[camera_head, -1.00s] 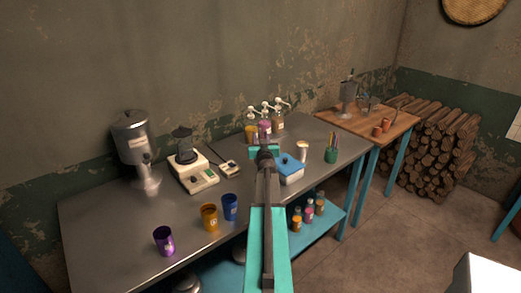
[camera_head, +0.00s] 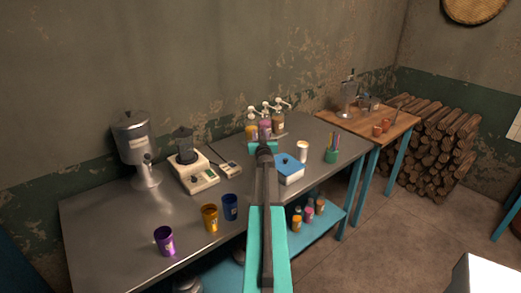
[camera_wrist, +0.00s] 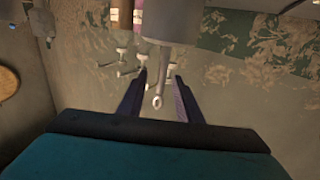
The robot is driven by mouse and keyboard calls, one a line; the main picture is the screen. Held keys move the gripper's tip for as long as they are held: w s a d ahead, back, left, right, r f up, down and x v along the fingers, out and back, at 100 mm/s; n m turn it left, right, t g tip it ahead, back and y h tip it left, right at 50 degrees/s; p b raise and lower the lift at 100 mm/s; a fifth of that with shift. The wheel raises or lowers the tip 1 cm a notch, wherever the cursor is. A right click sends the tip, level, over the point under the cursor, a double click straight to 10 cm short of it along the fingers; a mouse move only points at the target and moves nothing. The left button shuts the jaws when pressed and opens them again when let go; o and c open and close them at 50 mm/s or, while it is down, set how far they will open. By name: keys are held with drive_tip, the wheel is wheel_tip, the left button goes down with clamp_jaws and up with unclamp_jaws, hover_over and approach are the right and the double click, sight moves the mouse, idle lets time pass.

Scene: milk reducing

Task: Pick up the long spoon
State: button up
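My gripper (camera_wrist: 159,86) is open in the wrist view, its two dark fingers apart. A thin metal rod ending in a small ring (camera_wrist: 158,102), which looks like the long spoon's handle end, shows between the fingers with a gap on both sides. It runs from a grey metal cylinder (camera_wrist: 170,20) at the top of this upside-down view; the rest of the rod is hidden. In the head view my gripper (camera_head: 264,148) is over the back of the metal table, and my arm hides what lies behind it. I cannot make out the spoon there.
Pump bottles (camera_head: 278,124) stand behind my gripper. A blue box (camera_head: 289,170), a white cup (camera_head: 302,151) and a green holder (camera_head: 331,156) are to its right. The metal table's (camera_head: 105,215) left front is mostly clear.

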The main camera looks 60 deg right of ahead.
drive_tip(key=shift+x, duration=1.5)
clamp_jaws()
